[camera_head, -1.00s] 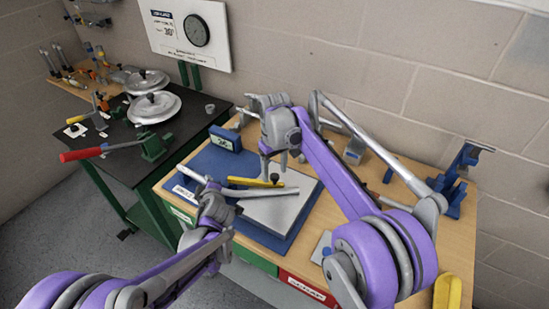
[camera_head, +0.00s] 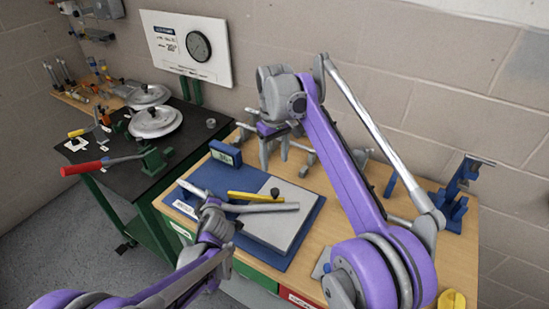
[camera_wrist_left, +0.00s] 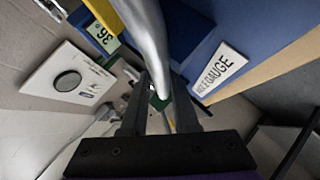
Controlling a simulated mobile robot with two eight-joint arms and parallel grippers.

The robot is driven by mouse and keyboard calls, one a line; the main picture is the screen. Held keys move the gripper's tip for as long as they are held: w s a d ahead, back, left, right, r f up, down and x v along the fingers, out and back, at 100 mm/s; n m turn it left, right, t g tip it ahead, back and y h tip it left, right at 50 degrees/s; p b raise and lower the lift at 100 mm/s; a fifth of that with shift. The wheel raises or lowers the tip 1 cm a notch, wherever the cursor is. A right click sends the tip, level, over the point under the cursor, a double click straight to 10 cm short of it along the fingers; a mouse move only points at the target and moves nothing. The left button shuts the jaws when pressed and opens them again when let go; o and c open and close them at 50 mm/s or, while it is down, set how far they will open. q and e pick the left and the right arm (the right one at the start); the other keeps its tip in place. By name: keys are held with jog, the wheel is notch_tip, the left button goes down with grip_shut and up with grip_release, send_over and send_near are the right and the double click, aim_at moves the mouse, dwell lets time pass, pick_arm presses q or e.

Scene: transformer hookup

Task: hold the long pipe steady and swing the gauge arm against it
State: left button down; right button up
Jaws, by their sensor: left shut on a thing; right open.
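The long grey pipe (camera_head: 262,208) lies across the angle gauge, over its blue base (camera_head: 301,238) and grey plate (camera_head: 283,228). My left gripper (camera_head: 214,206) is shut on the pipe near its left part; the pipe also runs between the fingers in the left wrist view (camera_wrist_left: 148,35). The yellow gauge arm (camera_head: 243,195), with a black knob (camera_head: 275,192), lies just behind the pipe, nearly parallel. Whether they touch I cannot tell. My right gripper (camera_head: 275,152) is open and empty, raised behind the gauge, clear of the arm.
The gauge's blue display (camera_head: 225,153) stands behind the base; it seems to read 36 in the left wrist view (camera_wrist_left: 103,36). A dark bench (camera_head: 107,165) at left carries a red-handled tool (camera_head: 85,167) and round lids (camera_head: 155,121). A blue stand (camera_head: 454,200) is at right.

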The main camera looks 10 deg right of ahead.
pick_arm(q)
jog(key=c, duration=0.6)
grip_release()
jog(key=v, duration=1.2)
